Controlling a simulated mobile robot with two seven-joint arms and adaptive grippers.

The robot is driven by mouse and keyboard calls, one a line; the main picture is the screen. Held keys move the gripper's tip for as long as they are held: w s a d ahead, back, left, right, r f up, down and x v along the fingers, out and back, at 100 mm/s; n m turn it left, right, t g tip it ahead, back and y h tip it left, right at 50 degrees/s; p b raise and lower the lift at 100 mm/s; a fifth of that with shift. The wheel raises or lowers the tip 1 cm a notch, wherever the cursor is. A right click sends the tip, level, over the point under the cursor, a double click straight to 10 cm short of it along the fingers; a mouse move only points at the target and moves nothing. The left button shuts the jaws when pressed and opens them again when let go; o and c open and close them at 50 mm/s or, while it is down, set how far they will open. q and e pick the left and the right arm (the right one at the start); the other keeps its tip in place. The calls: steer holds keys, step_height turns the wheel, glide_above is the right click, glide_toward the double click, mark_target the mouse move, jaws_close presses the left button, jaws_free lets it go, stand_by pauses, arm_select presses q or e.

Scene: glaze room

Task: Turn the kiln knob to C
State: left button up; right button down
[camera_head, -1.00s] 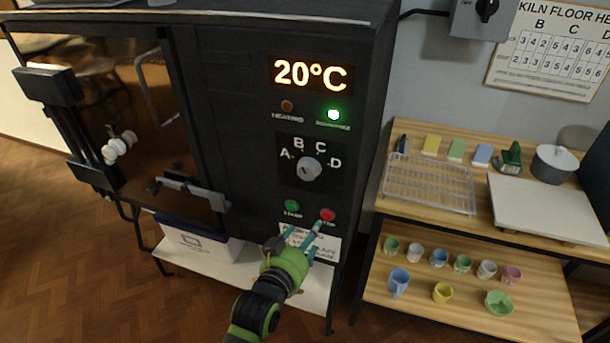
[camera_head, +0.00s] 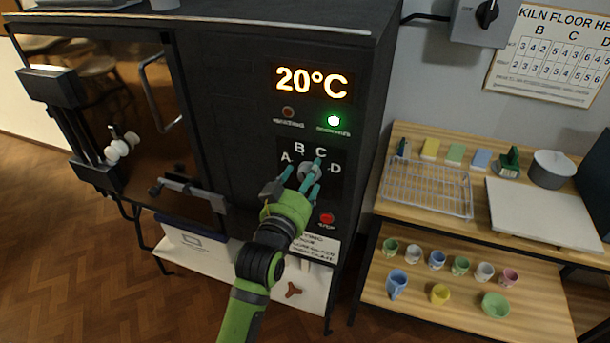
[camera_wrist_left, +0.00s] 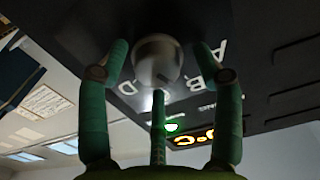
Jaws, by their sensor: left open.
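The kiln knob (camera_head: 309,172) is a grey round dial on the black front panel, with the letters A, B, C and D arced around it. My left gripper (camera_head: 304,181) is in front of the knob with its teal fingers spread around it. In the left wrist view the knob (camera_wrist_left: 157,60) sits between the open fingers (camera_wrist_left: 157,85), with one finger on each side and a third below. I see small gaps at the sides; contact is not clear. Which letter the knob points at is hard to tell. The right gripper is not in view.
The kiln display (camera_head: 311,82) reads 20°C, and a green lamp (camera_head: 334,120) glows below it. A wooden shelf unit (camera_head: 400,291) with several cups stands right of the kiln.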

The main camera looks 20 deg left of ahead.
arm_select(q)
steer(key=shift+s, duration=0.1)
steer(key=c, duration=1.1)
steer(key=shift+r, duration=0.15)
steer(key=shift+c, duration=0.2)
